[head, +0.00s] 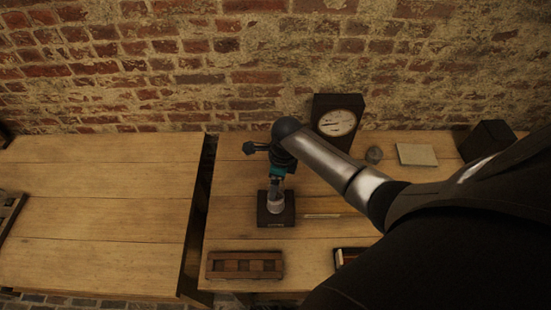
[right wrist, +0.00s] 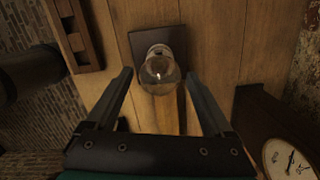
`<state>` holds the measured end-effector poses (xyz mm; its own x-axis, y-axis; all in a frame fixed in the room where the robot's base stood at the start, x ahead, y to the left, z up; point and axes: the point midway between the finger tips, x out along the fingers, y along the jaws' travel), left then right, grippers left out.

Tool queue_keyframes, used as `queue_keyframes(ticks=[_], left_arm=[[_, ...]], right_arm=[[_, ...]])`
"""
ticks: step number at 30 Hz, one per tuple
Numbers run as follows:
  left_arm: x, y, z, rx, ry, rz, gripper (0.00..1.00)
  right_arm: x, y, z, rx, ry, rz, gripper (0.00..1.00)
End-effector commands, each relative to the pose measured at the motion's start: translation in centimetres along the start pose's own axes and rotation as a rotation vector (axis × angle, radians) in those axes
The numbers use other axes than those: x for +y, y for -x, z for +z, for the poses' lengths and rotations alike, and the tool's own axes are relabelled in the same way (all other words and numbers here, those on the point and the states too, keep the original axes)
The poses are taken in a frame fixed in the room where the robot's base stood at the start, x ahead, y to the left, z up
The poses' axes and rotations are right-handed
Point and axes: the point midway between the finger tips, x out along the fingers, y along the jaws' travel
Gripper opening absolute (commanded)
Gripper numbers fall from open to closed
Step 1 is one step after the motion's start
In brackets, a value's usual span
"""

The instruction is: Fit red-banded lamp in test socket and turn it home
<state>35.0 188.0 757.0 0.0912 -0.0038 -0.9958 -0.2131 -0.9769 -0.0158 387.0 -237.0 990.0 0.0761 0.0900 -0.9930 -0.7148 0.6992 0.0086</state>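A clear glass lamp (head: 275,207) stands upright on the dark square base of the test socket (head: 288,217). The lamp also shows in the right wrist view (right wrist: 159,72), over its dark base (right wrist: 142,38). No red band can be made out on it. My right gripper (head: 276,190) is just above the lamp, pointing down. In the right wrist view its two fingers (right wrist: 158,80) are spread wide on either side of the glass, with a gap on both sides. It holds nothing. My left gripper is not in view.
A wooden rack with compartments (head: 245,252) lies near the table's front edge. A dark-cased dial (head: 337,110), a grey lump (head: 374,155) and a flat pale block (head: 416,154) stand at the back. A dark gap (head: 198,210) divides two tables; the left tabletop is mostly clear.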

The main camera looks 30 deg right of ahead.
Motion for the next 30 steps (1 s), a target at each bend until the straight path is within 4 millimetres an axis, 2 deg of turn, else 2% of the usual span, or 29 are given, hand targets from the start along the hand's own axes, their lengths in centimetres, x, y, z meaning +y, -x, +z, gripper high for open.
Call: queue_keyframes(ticks=[3,11,17,20,30], left_arm=[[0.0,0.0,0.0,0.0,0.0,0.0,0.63],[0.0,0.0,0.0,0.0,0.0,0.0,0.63],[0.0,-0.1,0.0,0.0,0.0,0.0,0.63],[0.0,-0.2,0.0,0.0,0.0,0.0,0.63],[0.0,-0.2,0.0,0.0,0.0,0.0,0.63]], right_arm=[[-0.1,0.1,0.1,-0.002,0.001,-0.002,0.99],[-0.1,0.2,0.1,-0.003,0.002,-0.003,0.99],[-0.2,1.4,0.1,-0.005,0.001,-0.004,0.99],[-0.2,2.7,0.1,-0.005,0.003,-0.005,0.99],[-0.1,9.2,0.2,-0.006,0.002,-0.006,0.99]])
